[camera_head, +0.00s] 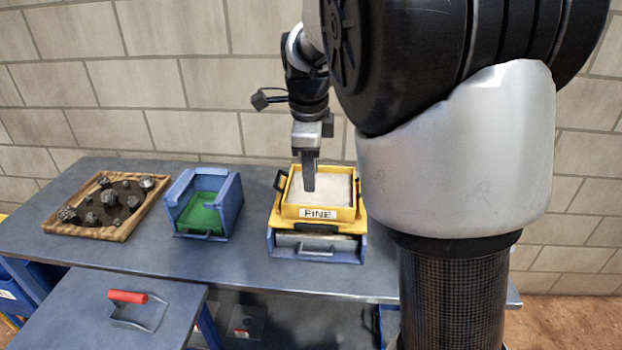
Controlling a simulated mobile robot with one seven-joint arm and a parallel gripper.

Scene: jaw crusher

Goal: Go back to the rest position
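My gripper (308,178) points down above the yellow sieve box (318,214) labelled "FINE". The fingertips overlap the light grey inside of the box in this view, and I cannot tell whether they touch it. The fingers look close together, but whether they are open or shut is not clear. The yellow box sits on a blue frame (267,243) with a grey drawer (317,250) under it. My arm's large links fill the right half of the view and hide the bench behind them.
A wooden tray (137,222) with several dark rocks lies at the left of the grey bench (110,258). A blue box (229,205) with a green drawer (202,215) stands beside it. A red-handled tool (136,303) lies on a lower front surface. A brick wall (150,80) is behind.

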